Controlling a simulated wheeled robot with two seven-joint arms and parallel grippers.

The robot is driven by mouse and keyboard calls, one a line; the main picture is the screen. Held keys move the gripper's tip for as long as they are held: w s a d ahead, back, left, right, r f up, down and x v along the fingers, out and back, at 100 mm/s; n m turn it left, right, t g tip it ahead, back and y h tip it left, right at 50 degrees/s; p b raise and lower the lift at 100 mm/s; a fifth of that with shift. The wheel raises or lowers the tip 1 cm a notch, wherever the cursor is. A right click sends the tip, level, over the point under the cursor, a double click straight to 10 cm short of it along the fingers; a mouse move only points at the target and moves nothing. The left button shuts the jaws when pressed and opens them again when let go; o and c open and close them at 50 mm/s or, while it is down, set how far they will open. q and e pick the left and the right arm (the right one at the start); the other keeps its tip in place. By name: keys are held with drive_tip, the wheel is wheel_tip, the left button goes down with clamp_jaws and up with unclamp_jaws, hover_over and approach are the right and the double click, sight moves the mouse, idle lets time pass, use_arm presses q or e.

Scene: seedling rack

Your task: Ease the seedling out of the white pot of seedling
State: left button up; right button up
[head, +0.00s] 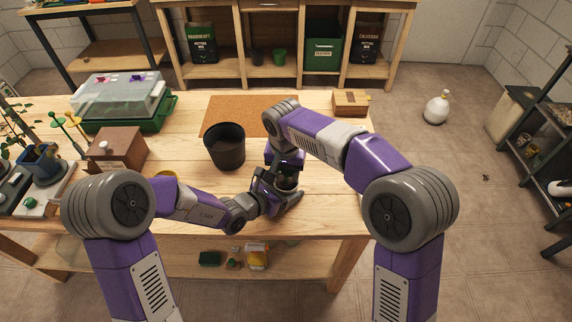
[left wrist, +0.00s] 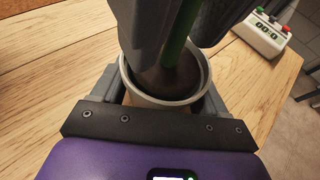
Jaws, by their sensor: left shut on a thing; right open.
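The white pot (left wrist: 165,101) sits between the jaws of my left gripper (left wrist: 165,95) in the left wrist view. Its pale rim shows around dark soil (left wrist: 172,80). The seedling's green stem (left wrist: 180,35) rises from the soil; its top is out of frame. My right gripper (left wrist: 185,30) has its grey fingers on either side of the stem, just above the rim, and they are open. In the head view, my left gripper (head: 277,196) and right gripper (head: 286,170) meet near the table's front, and mostly hide the pot and seedling.
A large dark pot (head: 226,153) stands left of my grippers, in front of a cork mat (head: 222,106). A brown box (head: 118,150) and a clear-lidded tray (head: 120,98) are at left. A wooden box (head: 350,103) is at back right. A timer (left wrist: 262,37) lies nearby.

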drive_tip(key=shift+f, duration=0.1)
clamp_jaws()
idle(0.9)
drive_tip(key=shift+r, duration=1.15)
drive_tip(key=shift+r, duration=2)
use_arm(q)
drive_tip(key=o, duration=1.5)
